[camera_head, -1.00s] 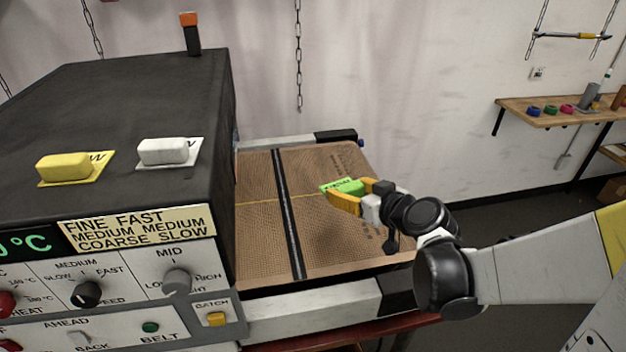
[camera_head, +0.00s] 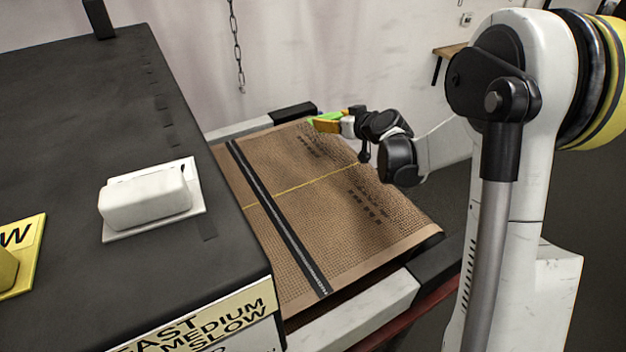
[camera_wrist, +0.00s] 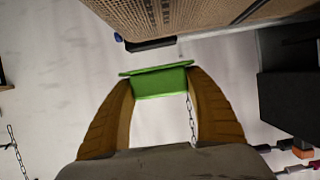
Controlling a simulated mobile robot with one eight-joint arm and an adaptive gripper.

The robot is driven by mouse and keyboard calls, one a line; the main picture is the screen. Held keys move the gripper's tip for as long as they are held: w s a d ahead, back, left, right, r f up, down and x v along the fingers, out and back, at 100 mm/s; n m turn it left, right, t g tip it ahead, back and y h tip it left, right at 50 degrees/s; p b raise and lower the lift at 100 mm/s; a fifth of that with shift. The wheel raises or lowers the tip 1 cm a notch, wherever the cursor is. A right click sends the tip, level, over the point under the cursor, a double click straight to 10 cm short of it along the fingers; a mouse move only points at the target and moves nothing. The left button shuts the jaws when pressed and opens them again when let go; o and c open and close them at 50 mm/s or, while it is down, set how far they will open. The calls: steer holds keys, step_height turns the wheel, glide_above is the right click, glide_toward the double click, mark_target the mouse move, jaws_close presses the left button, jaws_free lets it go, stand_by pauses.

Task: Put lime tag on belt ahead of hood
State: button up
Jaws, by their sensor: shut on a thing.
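My gripper (camera_head: 332,122) is shut on the lime tag (camera_head: 318,118), near the far end of the belt. In the wrist view the green tag (camera_wrist: 160,82) is between the two orange fingers, and its plate edge faces outward. The brown mesh belt (camera_head: 330,235) comes out of the dark hood (camera_head: 90,110) at the left. A black stripe (camera_head: 275,220) crosses the belt near the hood. A thin yellow line runs along the belt. I cannot tell how high the tag is held; the wrist view shows wall behind it.
A white tag (camera_head: 150,200) and a yellow tag (camera_head: 15,260) sit on top of the hood. Pale rails (camera_head: 375,315) edge the belt. A chain (camera_head: 236,50) hangs on the wall behind. The belt surface is bare.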

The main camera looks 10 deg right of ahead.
steer(key=b, duration=0.4)
glide_above(330, 181)
step_height(330, 181, down, 6)
steer(key=shift+w, duration=0.1)
step_height(330, 181, down, 4)
steer(key=shift+f+b, duration=0.1)
steer(key=shift+b, duration=1.15)
steer(key=shift+f, duration=0.5)
steer(key=o, duration=0.9)
steer(key=shift+o, duration=0.2)
